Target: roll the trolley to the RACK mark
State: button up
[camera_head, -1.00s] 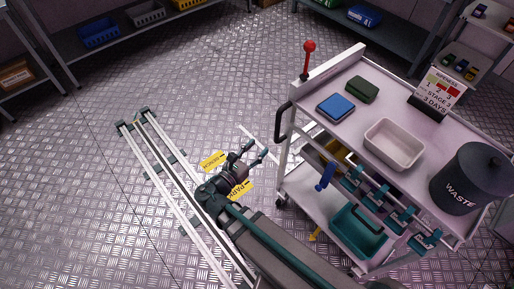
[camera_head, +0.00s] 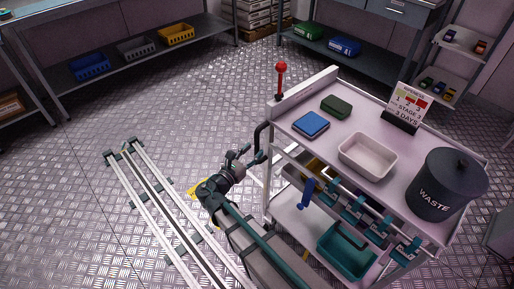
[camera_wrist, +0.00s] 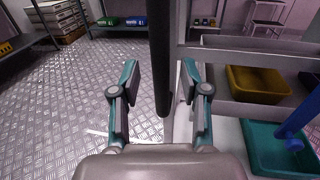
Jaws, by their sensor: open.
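The trolley (camera_head: 345,190) is a white cart with a red-knobbed lever (camera_head: 281,80) at its left end and a black handle (camera_head: 262,140) below it. My gripper (camera_head: 246,157) is open at the handle. In the wrist view the dark handle bar (camera_wrist: 160,60) stands upright between the two open fingers (camera_wrist: 160,88), with gaps showing on both sides. No mark reading RACK can be made out.
The trolley carries a blue box (camera_head: 311,124), a green box (camera_head: 336,106), a pale tray (camera_head: 367,157), a sign (camera_head: 408,105) and a black WASTE bin (camera_head: 446,185). Floor rails (camera_head: 165,205) lie left. Shelving (camera_head: 140,55) stands behind. Open floor lies between.

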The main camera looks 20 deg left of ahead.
jog(key=shift+x, duration=1.5)
grip_shut()
